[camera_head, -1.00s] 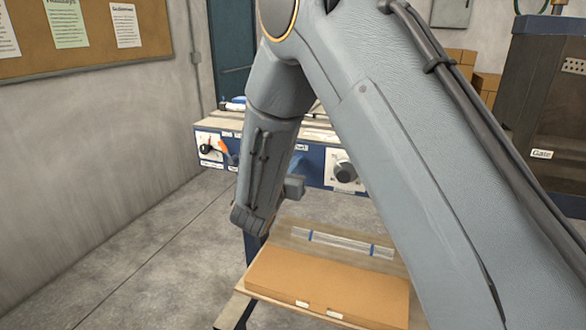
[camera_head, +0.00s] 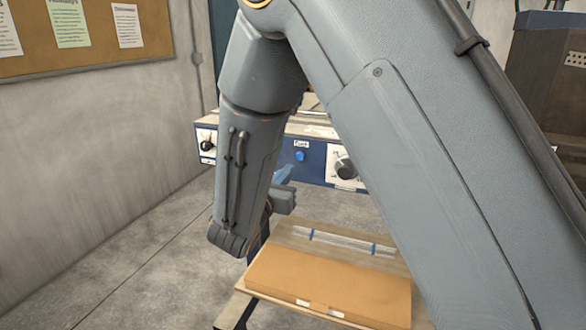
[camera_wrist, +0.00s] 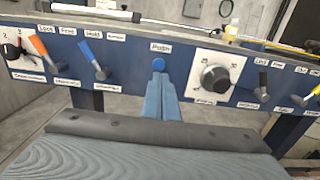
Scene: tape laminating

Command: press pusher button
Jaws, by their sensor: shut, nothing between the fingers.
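The pusher button is a small round blue knob (camera_head: 300,156) under a "Push" label on the dark blue panel. In the wrist view the button (camera_wrist: 159,65) sits at the upper middle, just beyond my fingertips. My gripper (camera_wrist: 158,77) has its blue fingers shut together and empty, pointing at the panel just below the button. In the head view my gripper (camera_head: 284,174) is partly hidden behind my arm and appears a little below and left of the button. Whether the tips touch the panel or button cannot be told.
A black dial (camera_wrist: 216,78) on a white plate is right of the button. A blue lever (camera_wrist: 92,60) and an orange lever (camera_wrist: 45,52) stand to the left. A cardboard box (camera_head: 330,285) lies on a low table in front of the panel.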

